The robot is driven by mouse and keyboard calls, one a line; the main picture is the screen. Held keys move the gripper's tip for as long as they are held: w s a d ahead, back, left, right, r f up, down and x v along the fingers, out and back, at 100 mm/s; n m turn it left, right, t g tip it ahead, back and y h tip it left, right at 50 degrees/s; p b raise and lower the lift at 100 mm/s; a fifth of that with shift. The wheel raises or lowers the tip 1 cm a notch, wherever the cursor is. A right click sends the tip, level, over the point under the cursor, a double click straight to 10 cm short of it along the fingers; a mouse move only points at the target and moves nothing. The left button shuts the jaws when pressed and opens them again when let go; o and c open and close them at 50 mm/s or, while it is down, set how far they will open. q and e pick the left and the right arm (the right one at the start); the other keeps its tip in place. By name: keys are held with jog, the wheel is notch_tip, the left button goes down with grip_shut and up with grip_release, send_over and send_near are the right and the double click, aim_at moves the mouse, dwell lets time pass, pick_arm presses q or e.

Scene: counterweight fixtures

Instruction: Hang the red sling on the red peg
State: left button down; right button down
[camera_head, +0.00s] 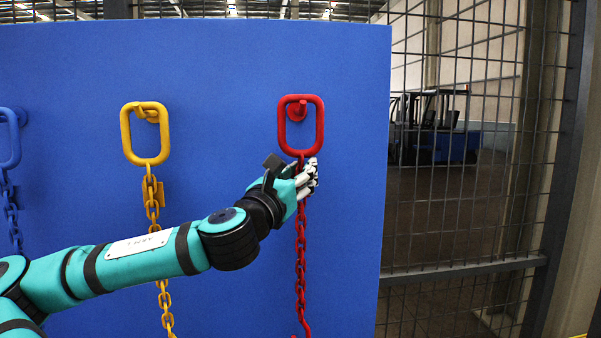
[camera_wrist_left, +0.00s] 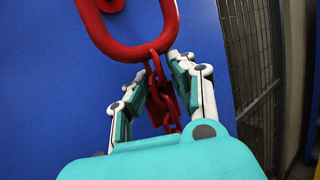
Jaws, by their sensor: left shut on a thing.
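The red sling has an oval ring (camera_head: 320,125) and a chain (camera_head: 300,260) that hangs down the blue panel. The red peg (camera_head: 298,110) shows inside the ring's opening, near its top bar. I cannot tell whether the ring's weight rests on the peg. My left gripper (camera_head: 306,179) is shut on the sling's chain just below the ring. In the left wrist view its fingers (camera_wrist_left: 158,95) are on both sides of the red chain links, with the ring (camera_wrist_left: 125,50) above. The peg (camera_wrist_left: 105,3) is partly cut off at the top there. My right gripper is not in view.
A yellow sling (camera_head: 127,133) hangs on a yellow peg (camera_head: 146,114) to the left, and a blue sling (camera_head: 14,140) at the left edge. The blue panel (camera_head: 225,60) backs them all. A wire fence (camera_head: 470,215) stands to the right, with a forklift (camera_head: 440,130) behind it.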

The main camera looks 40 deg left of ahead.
pick_arm(q)
jog(key=shift+r, duration=0.1)
jog(key=c, duration=1.2)
grip_release()
jog(key=shift+c, duration=0.2)
jog(key=shift+o, duration=0.9)
jog(key=shift+s, duration=0.1)
